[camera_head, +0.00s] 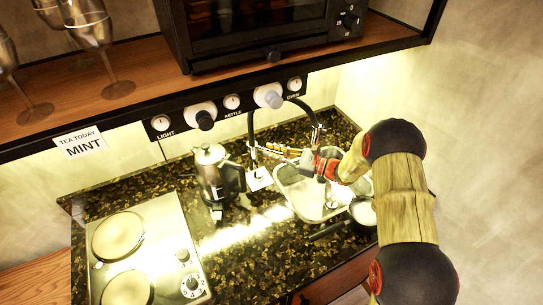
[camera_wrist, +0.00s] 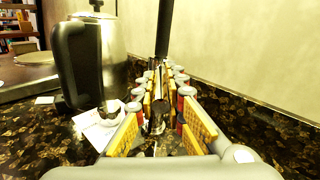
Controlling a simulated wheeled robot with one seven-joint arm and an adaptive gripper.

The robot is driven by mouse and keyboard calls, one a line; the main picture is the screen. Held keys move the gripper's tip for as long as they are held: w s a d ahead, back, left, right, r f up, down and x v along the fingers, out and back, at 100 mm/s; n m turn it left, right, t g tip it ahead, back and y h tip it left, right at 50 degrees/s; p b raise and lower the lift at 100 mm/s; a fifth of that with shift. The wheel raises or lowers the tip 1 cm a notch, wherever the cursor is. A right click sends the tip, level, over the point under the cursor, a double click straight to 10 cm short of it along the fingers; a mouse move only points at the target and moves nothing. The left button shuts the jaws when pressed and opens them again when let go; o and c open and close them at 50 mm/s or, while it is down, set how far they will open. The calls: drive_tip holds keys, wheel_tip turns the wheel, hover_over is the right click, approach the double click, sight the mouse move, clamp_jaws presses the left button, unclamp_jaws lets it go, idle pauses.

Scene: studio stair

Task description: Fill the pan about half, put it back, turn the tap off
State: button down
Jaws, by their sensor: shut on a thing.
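My gripper (camera_head: 272,151) reaches left across the back of the sink to the foot of the black tap (camera_head: 251,135). In the wrist view its yellow-padded fingers (camera_wrist: 157,78) are closed around a small dark part in front of the black tap post (camera_wrist: 164,28); it looks like the tap's lever, partly hidden by the fingers. The tap's hose arches right to a spout (camera_head: 317,132) above the sink (camera_head: 300,204). The dark pan (camera_head: 364,211) is at the sink's right front, its handle pointing left; its water level is unclear and my arm partly covers it.
A steel kettle (camera_head: 211,172) stands left of the tap, close to my gripper; it also shows in the wrist view (camera_wrist: 92,55). A two-plate hob (camera_head: 150,250) lies at left. A shelf (camera_head: 150,75) with metal goblets and an oven (camera_head: 255,25) overhangs the counter.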

drive_tip(key=shift+w+d+n+g, duration=0.1)
drive_tip(key=shift+w+n+g, duration=0.2)
drive_tip(key=shift+g, duration=0.1)
drive_tip(key=c, duration=1.8)
unclamp_jaws()
drive_tip(key=shift+s, duration=0.1)
drive_tip(key=shift+d, duration=0.1)
drive_tip(key=v, duration=0.7)
drive_tip(key=shift+d+f, duration=0.1)
drive_tip(key=shift+d, duration=0.05)
drive_tip(key=shift+c, duration=0.5)
